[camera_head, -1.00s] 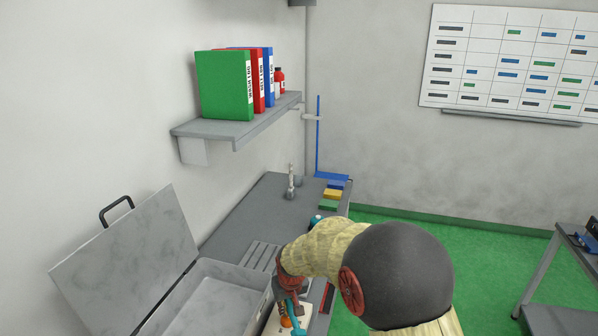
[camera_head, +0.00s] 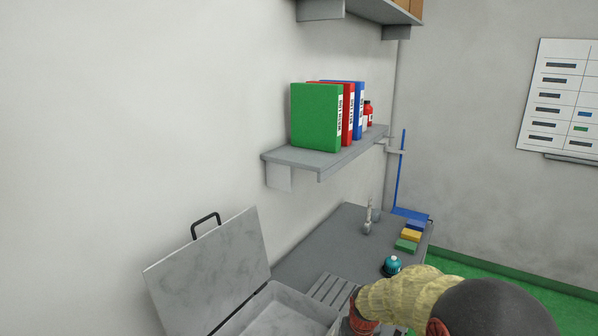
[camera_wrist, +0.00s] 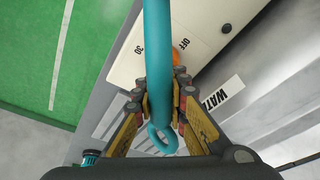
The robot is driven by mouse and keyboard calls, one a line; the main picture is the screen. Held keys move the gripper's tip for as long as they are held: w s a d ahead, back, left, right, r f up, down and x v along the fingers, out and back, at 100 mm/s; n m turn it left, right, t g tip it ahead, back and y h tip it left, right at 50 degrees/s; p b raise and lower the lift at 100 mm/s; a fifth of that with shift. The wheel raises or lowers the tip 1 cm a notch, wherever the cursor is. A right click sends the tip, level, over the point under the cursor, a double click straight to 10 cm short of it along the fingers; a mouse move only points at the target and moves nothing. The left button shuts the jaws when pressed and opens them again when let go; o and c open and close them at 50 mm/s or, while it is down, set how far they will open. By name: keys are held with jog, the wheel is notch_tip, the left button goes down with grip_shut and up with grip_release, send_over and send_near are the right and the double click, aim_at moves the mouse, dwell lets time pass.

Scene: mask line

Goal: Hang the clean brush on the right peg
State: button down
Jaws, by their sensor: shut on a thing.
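In the wrist view a teal handle (camera_wrist: 157,60) with a loop at its near end (camera_wrist: 162,139) lies between the fingers of my gripper (camera_wrist: 160,90). My gripper is shut on it. The handle runs up out of the picture, so no bristles show and I cannot tell if it is clean. In the head view my forearm (camera_head: 405,296) fills the lower right, and the gripper and held handle are mostly hidden or below the edge. I cannot make out any pegs in either view.
The grey bench (camera_head: 318,245) carries a tap (camera_head: 368,220), a teal round item (camera_head: 393,265) and coloured blocks (camera_head: 411,236). A shelf (camera_head: 300,158) with binders is above. A panel marked OFF (camera_wrist: 205,20) lies beneath my gripper.

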jog(key=r, duration=0.1)
jog(key=r+p, duration=0.2)
jog(key=shift+w+a+r, duration=0.1)
jog(key=shift+a+r, duration=0.15)
jog(key=shift+r, duration=0.05)
jog(key=shift+s+f+b, duration=0.1)
jog(key=shift+s+b, duration=0.2)
jog(key=shift+b, duration=0.4)
jog(key=s+b, duration=0.1)
jog(key=b, duration=0.2)
jog(key=shift+s+r, duration=0.2)
jog(key=shift+s, duration=0.15)
jog(key=shift+s+r, duration=0.1)
jog(key=shift+r, duration=0.1)
